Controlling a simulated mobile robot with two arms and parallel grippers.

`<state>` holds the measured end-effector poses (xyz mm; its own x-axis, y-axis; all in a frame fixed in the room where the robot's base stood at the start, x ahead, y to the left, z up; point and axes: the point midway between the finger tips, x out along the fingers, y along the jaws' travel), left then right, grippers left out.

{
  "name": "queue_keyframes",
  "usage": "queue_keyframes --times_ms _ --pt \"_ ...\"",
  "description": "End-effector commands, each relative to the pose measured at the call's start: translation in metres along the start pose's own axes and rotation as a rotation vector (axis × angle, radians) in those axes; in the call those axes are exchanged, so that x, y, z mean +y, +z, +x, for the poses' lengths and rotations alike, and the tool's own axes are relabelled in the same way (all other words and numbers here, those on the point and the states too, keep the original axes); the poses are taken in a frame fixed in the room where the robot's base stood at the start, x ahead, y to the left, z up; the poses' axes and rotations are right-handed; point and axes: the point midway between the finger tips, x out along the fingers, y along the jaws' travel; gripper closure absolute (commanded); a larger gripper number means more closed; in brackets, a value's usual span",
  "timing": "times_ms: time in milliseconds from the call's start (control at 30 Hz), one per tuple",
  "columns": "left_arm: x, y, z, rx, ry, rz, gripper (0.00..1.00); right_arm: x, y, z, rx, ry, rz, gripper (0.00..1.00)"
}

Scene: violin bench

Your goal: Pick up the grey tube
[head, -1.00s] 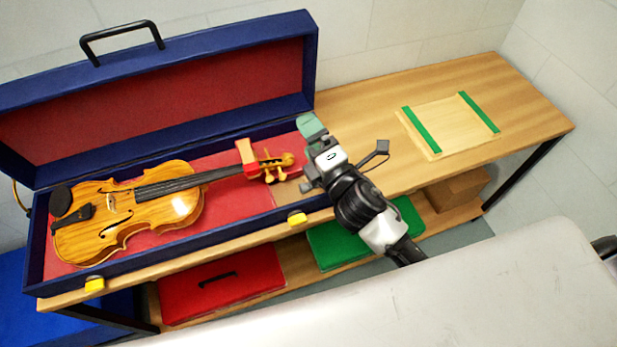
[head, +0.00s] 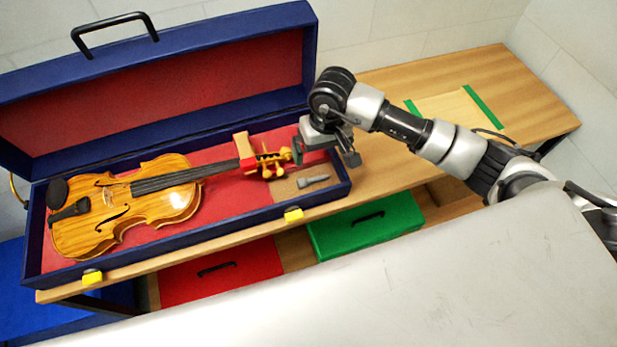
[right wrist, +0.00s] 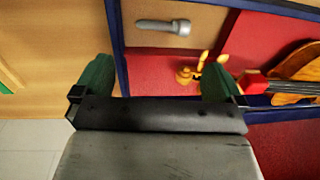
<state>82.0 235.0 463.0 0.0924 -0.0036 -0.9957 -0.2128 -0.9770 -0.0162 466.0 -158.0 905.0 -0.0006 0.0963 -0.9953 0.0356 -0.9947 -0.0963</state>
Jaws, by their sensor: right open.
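The grey tube (head: 313,182) lies in the small tan compartment at the right end of the open violin case (head: 215,225). In the right wrist view the tube (right wrist: 163,27) lies flat, with a wider end to the right, ahead of the fingers and apart from them. My right gripper (right wrist: 157,80) is open and empty, its two green fingertips wide apart. In the head view the right gripper (head: 318,148) hangs above the case's right end, just behind the tube. My left gripper is not in view.
The violin (head: 130,200) lies in the case, its scroll (head: 272,162) close to my right gripper. The raised blue lid (head: 160,90) stands behind. A wooden board with green strips (head: 455,105) lies on the bench's right. Red (head: 220,275) and green (head: 365,225) boxes sit below.

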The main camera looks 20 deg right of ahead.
Motion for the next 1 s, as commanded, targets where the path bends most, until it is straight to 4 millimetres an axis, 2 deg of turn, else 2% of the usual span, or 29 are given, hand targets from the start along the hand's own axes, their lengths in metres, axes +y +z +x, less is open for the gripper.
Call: queue_keyframes --times_ms 200,467,600,700,833,1000 --pt "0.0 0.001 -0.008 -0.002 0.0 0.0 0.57 -0.002 0.002 0.035 -0.007 -0.004 0.002 0.0" --pt "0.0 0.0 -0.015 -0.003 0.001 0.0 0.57 -0.004 0.004 0.056 -0.008 -0.006 0.002 0.0" --pt "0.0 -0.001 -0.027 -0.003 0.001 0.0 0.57 -0.009 0.009 0.076 -0.01 -0.007 0.004 0.0" --pt "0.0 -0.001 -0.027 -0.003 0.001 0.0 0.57 -0.008 0.008 0.091 -0.006 -0.006 0.004 0.0" --pt "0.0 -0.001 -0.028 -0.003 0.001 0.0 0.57 -0.008 0.008 0.1 -0.004 -0.005 0.002 0.0" --pt "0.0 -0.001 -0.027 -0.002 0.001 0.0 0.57 -0.007 0.008 0.101 -0.003 -0.004 0.002 0.0"
